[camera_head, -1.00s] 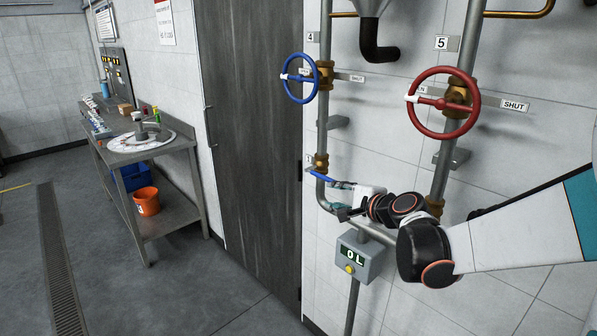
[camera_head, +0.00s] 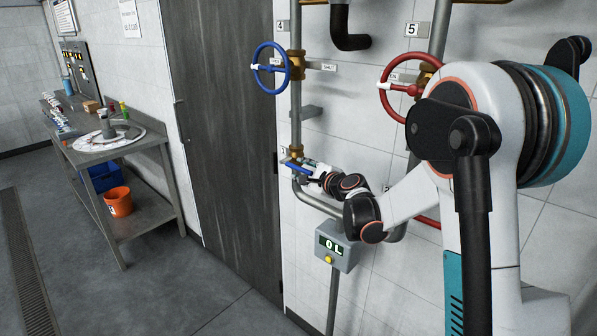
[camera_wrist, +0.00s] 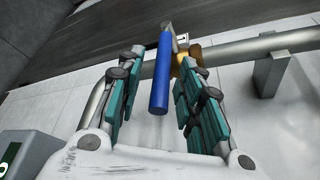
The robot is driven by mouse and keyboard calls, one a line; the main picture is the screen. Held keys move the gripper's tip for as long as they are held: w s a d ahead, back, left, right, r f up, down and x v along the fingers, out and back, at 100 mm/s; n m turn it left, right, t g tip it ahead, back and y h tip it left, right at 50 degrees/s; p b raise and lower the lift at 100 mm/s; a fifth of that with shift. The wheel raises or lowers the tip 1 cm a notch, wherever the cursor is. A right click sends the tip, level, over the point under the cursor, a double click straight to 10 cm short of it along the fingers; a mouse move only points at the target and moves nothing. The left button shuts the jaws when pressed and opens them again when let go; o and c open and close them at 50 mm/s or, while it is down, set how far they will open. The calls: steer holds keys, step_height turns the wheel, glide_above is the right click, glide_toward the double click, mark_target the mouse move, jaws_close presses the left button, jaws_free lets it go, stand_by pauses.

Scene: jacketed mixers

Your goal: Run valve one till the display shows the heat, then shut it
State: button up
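Valve one is a brass valve (camera_head: 296,152) low on the left pipe, with a blue lever (camera_head: 293,166). A small tag reading 1 sits beside it in the wrist view (camera_wrist: 182,38). The blue lever (camera_wrist: 161,75) sticks out across the pipe toward my gripper. My gripper (camera_wrist: 155,85) is open, with one teal finger on each side of the lever; gaps show on both sides. In the head view my gripper (camera_head: 312,176) is at the lever. The display (camera_head: 331,245) on a grey box reads 0 L and has a yellow button below it.
A blue handwheel (camera_head: 271,68) tagged 4 is above valve one. A red handwheel (camera_head: 389,88) tagged 5 is to the right, partly behind my arm. The grey pipe (camera_head: 318,203) bends under the valve. A dark door (camera_head: 225,130) and a steel bench (camera_head: 135,142) stand left.

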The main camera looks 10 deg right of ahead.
mark_target(299, 168)
steer(key=shift+x, duration=1.9)
steer(key=shift+c, duration=0.6)
jaws_close()
